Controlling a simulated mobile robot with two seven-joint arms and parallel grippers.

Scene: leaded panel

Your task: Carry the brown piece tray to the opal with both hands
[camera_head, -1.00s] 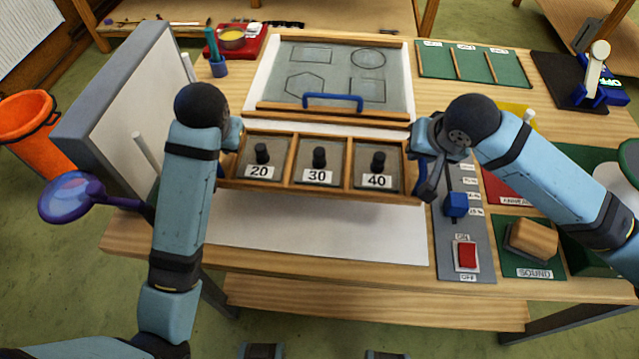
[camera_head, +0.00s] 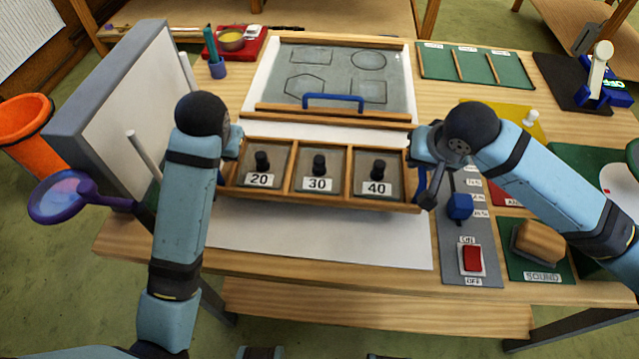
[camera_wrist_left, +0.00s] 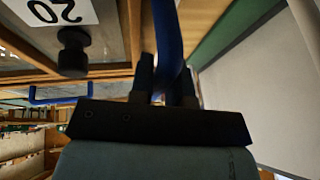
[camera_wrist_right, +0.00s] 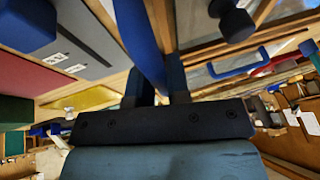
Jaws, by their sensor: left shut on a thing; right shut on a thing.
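The brown piece tray (camera_head: 290,195) is a wooden tray with three compartments, labelled 20, 30 and 40, each with a black knob. It is held roughly level over a white sheet (camera_head: 310,240) on the bench, with a shadow beneath it. My left gripper (camera_head: 225,165) is shut on the blue handle at the tray's left end; the handle shows in the left wrist view (camera_wrist_left: 166,45). My right gripper (camera_head: 424,182) is shut on the blue handle at the right end, seen in the right wrist view (camera_wrist_right: 140,45). I cannot tell which thing is the opal.
A grey pane with drawn shapes (camera_head: 342,75) and a blue handle (camera_head: 333,100) lies behind the tray. A framed white board (camera_head: 125,110) stands at left, a purple magnifier (camera_head: 62,196) before it. A switch panel (camera_head: 472,270) and a sound block (camera_head: 538,243) are at right.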

